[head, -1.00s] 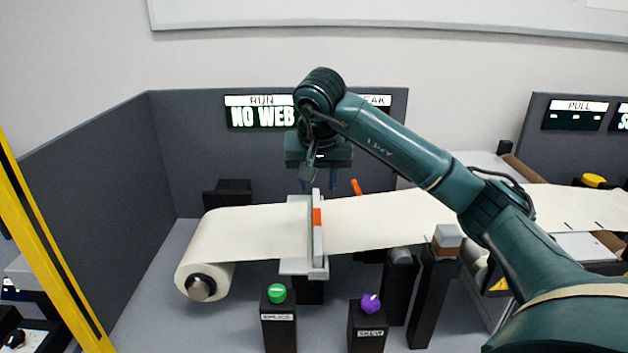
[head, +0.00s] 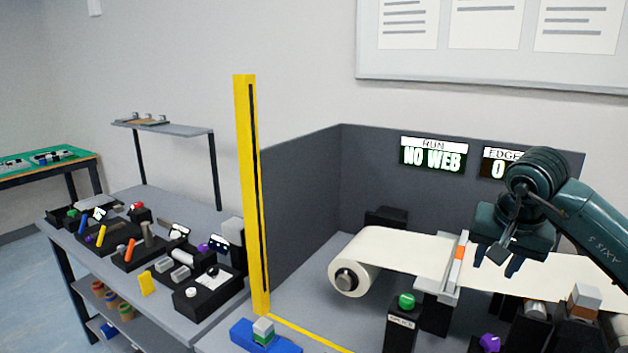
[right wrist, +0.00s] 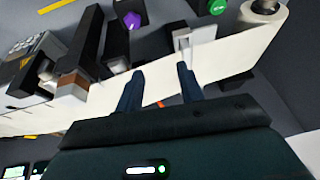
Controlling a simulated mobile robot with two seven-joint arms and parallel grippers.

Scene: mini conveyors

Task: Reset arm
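My right gripper (head: 498,264) hangs in the air over the white web (head: 405,246), just right of the grey splice bar with the orange mark (head: 452,272). In the right wrist view its two blue fingers (right wrist: 160,80) stand apart with nothing between them, and the white web (right wrist: 230,46) passes beyond them. The right arm (head: 590,215) comes in from the right side of the head view. My left gripper is in neither view now.
A green button (head: 406,300) and a purple knob (head: 489,342) stand in front of the web. The roll (head: 352,276) is at its left end. A yellow post (head: 251,200) stands left of the grey partition. A side table (head: 75,235) holds several small devices.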

